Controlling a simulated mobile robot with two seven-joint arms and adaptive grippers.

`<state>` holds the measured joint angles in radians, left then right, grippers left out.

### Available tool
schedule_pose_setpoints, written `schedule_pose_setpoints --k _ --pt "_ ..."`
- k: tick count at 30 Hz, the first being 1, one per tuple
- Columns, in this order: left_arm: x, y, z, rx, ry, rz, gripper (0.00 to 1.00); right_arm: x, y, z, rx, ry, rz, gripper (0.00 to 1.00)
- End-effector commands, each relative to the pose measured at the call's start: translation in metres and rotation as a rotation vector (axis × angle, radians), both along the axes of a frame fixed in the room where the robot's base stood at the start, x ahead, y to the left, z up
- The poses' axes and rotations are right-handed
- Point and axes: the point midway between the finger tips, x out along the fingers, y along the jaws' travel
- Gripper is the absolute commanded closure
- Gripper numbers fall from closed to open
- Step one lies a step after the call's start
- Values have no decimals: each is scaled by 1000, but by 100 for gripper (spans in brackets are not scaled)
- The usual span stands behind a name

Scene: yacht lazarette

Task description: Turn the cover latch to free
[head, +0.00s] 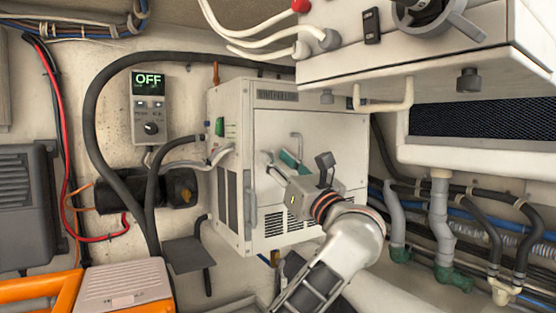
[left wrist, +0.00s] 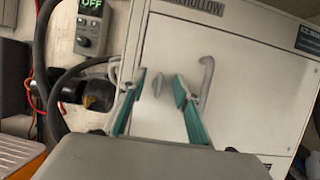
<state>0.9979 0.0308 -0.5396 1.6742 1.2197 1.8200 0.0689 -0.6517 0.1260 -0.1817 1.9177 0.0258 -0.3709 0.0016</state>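A bent grey handle (left wrist: 205,78) is fixed to the cover just right of the fingers. My right gripper is not in view.
A control panel reading OFF (head: 149,104) hangs on the wall left of the unit. Black hoses (head: 92,110) loop beside it. A white housing (head: 425,50) overhangs at upper right. Grey pipes (head: 440,215) run at right. An orange-and-white case (head: 125,287) sits at lower left.

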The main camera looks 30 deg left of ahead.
Motion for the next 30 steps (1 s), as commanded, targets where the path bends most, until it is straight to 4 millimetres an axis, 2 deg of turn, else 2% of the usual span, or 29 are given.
schedule_pose_setpoints --k 2,3,6,20,30 --pt "0 0 0 0 0 0 69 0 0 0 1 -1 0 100" --pt "0 0 0 0 0 0 79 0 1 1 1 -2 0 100" --pt "0 0 0 0 0 0 100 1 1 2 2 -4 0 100" --pt "0 -1 -1 -32 -55 0 100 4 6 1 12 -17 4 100" --pt "0 -2 -3 -162 -274 0 100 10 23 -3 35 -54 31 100"
